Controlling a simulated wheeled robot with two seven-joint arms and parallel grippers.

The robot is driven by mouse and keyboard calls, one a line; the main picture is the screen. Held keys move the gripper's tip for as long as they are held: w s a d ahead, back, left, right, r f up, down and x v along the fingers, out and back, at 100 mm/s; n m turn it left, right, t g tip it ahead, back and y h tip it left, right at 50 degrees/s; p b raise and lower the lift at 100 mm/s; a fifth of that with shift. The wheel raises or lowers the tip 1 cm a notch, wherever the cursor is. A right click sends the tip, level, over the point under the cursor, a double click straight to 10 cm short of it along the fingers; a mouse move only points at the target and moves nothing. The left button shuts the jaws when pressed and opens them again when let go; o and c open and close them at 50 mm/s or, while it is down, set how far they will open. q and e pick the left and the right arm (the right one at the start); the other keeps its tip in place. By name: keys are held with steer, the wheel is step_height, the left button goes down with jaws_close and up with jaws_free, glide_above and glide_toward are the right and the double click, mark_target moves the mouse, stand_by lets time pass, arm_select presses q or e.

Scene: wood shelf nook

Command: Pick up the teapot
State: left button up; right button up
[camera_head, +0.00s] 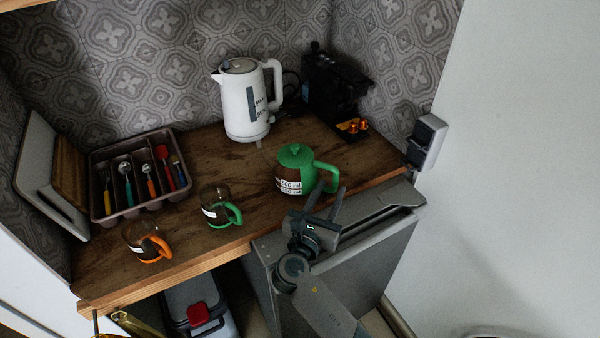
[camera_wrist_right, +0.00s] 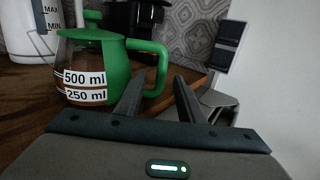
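The teapot (camera_head: 292,176) has a green lid and green handle, with a clear body marked in ml. It stands upright on the wooden counter, right of centre. In the right wrist view the teapot (camera_wrist_right: 92,68) is at the left, with its handle (camera_wrist_right: 158,72) just ahead of the fingers. My right gripper (camera_head: 329,190) is open at the counter's front edge, its fingertips close to the handle. In the wrist view the open fingers (camera_wrist_right: 158,90) have a gap between them with nothing gripped. I cannot tell whether they touch the handle. My left gripper is not in view.
A white kettle (camera_head: 243,105) and a black coffee machine (camera_head: 335,90) stand behind the teapot. A green-handled cup (camera_head: 215,200), an orange-handled cup (camera_head: 140,240) and a cutlery tray (camera_head: 98,212) are left. A wall socket (camera_head: 427,142) is right. Grey appliance (camera_head: 370,250) lies below the counter edge.

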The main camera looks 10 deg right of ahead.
mark_target(334, 186)
steer(key=shift+f+p+x, duration=0.25)
steer(key=shift+p+x, duration=0.1)
steer(key=shift+x, duration=0.8)
steer(key=shift+f+p+x, duration=0.25)
steer(key=shift+p+x, duration=0.1)
steer(key=shift+x, duration=0.75)
steer(key=shift+c, duration=0.4)
jaws_close()
steer(key=shift+r, duration=0.15)
